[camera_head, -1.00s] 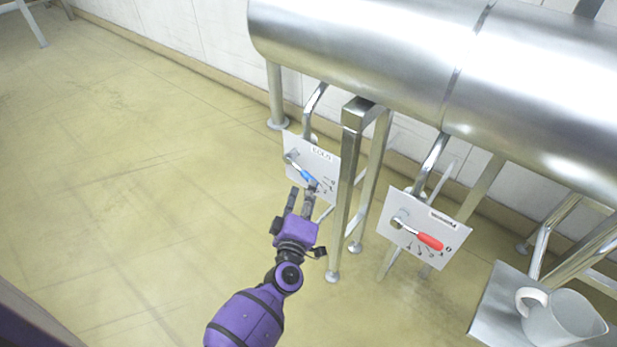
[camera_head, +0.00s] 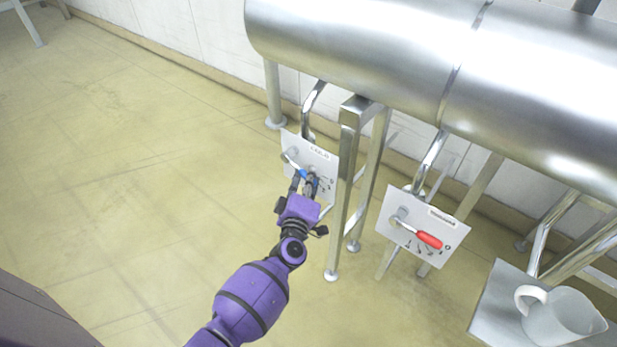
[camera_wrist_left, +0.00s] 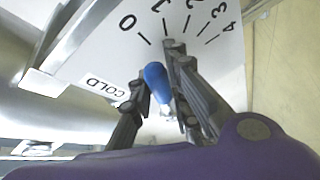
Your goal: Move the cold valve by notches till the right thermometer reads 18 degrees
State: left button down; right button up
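The cold valve is a white plate (camera_head: 319,156) marked COLD, with a blue-handled lever (camera_head: 292,161) under the steel tank. In the left wrist view its blue handle (camera_wrist_left: 156,80) points roughly toward the 0 mark (camera_wrist_left: 127,22) of the 0 to 4 scale. My left gripper (camera_head: 304,180) is at the handle. In the left wrist view its fingers (camera_wrist_left: 157,70) stand apart on both sides of the handle; firm contact is not clear. No thermometer is visible in either view. My right gripper is not in view.
A second valve plate (camera_head: 406,216) with a red lever (camera_head: 428,240) is to the right. A steel post (camera_head: 345,190) stands between the plates. The tank (camera_head: 400,60) hangs above. A white pitcher (camera_head: 560,318) stands on a steel shelf at lower right. The left floor is clear.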

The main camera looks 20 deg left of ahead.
pick_arm(q)
jog(key=f+m+b, duration=0.1)
jog(key=b, duration=0.1)
jog(key=a+f+m+t+b, duration=0.1)
jog(key=m+b, duration=0.1)
jog(key=m+t+b, duration=0.1)
jog(key=b, duration=0.1)
jog(key=shift+w+a+f+b, duration=0.3)
jog(key=shift+f+b, duration=0.05)
jog(key=shift+f, duration=0.05)
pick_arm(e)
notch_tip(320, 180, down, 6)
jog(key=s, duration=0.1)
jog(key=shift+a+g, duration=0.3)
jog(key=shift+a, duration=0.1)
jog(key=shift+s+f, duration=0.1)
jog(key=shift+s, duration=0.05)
pick_arm(q)
jog(key=c, duration=1.7)
grip_release()
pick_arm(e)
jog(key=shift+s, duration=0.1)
pick_arm(q)
jog(key=shift+o, duration=0.2)
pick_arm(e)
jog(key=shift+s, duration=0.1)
pick_arm(q)
jog(key=v, duration=1.2)
